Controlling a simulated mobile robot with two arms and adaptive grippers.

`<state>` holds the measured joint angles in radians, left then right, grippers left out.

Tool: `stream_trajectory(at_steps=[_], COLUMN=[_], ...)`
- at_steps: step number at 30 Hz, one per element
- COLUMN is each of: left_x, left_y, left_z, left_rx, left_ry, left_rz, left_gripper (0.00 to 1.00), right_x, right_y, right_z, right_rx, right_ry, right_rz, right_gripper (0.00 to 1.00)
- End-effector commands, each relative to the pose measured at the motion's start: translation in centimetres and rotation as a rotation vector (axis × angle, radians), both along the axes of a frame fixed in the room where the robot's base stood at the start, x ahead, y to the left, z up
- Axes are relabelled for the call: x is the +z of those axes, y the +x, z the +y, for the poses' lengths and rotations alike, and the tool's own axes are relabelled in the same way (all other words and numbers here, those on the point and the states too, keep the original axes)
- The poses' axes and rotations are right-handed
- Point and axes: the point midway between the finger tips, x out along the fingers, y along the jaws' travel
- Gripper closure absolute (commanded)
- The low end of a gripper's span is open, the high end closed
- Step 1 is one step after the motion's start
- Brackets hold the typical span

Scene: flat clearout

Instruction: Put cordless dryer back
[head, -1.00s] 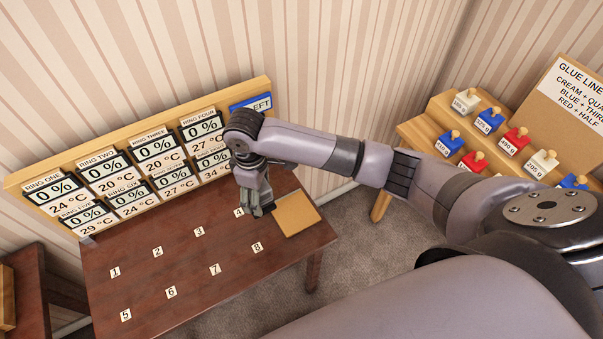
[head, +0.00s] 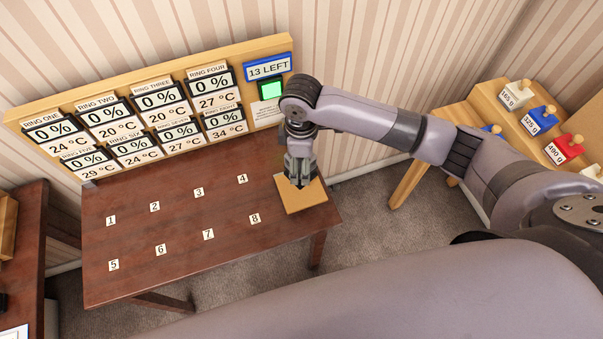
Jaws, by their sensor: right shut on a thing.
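My right gripper (head: 299,180) points down over the tan pad (head: 308,197) at the right end of the dark wooden table (head: 180,224). It is shut on a small dark grey thing, which I take for the cordless dryer. Its shape is mostly hidden by the fingers. I cannot tell whether it touches the pad. My left gripper is not in view.
Numbered labels (head: 208,235) lie on the table in two rows, with bare wood between them. A board of ring readouts (head: 160,97) stands along the back, with a "13 LEFT" sign (head: 268,67) and a green square (head: 271,90). A rack of weight-labelled blocks (head: 541,121) stands at right.

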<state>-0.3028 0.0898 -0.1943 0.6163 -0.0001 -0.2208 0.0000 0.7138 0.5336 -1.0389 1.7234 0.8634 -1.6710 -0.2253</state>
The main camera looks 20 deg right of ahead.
Motion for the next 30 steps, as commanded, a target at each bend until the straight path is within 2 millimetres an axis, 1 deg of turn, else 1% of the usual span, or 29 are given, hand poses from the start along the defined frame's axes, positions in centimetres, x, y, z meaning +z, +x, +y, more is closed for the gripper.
stream_trajectory(at_steps=[1,3,7,10,16,19,29,30], left_x=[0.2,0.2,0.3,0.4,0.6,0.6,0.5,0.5], left_y=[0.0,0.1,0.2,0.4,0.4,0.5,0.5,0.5], left_z=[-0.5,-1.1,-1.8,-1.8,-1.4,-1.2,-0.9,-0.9], left_rx=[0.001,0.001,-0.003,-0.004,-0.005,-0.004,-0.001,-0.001], left_ry=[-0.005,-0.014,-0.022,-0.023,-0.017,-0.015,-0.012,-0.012], left_rz=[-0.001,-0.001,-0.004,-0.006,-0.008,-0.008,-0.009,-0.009], left_gripper=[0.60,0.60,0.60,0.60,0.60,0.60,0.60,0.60], right_x=[-0.8,-1.8,-2.8,-3.8,-6.6,-7.1,-7.3,-7.5], right_y=[0.0,0.0,0.1,0.0,0.1,0.1,0.1,0.0], right_z=[0.0,0.1,0.1,0.1,0.1,0.1,0.1,0.1], right_rx=[0.000,0.000,0.000,0.000,-0.001,0.000,0.000,0.000], right_ry=[0.000,0.001,0.002,0.001,0.001,0.001,0.001,0.001], right_rz=[0.001,-0.001,-0.002,0.000,-0.001,-0.003,-0.003,-0.001], right_gripper=[0.80,0.80,0.80,0.80,0.80,0.81,0.81,0.35])
